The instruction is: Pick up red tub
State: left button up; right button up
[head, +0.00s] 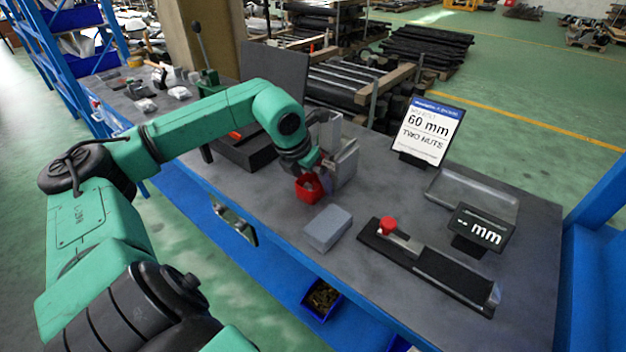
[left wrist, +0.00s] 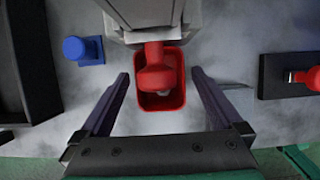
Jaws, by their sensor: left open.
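The red tub (head: 308,190) sits on the grey workbench at the foot of a grey dispenser-like box (head: 344,163). In the left wrist view the tub (left wrist: 178,98) is an open, roughly square container. A rounded red part (left wrist: 155,72) reaches over it from the grey box and hides some of its inside. My left gripper (left wrist: 160,74) is open, with one finger on each side of the tub and visible gaps between. In the head view the left gripper (head: 322,172) is just above and behind the tub. My right gripper is not in view.
A grey block (head: 328,228) and a black slide gauge with a red knob (head: 388,225) lie to the right. A "mm" display (head: 482,230), a "60 mm two nuts" sign (head: 430,130) and a shallow tray (head: 472,196) stand beyond. A blue knob (left wrist: 75,48) is left of the tub.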

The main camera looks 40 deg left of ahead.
pick_arm(q)
jog(key=shift+w+f, duration=0.3)
jog(key=shift+f, duration=0.25)
jog(key=shift+s, duration=0.1)
jog(key=c, duration=1.3)
jog(key=shift+c, duration=0.3)
jog(key=shift+r, duration=0.15)
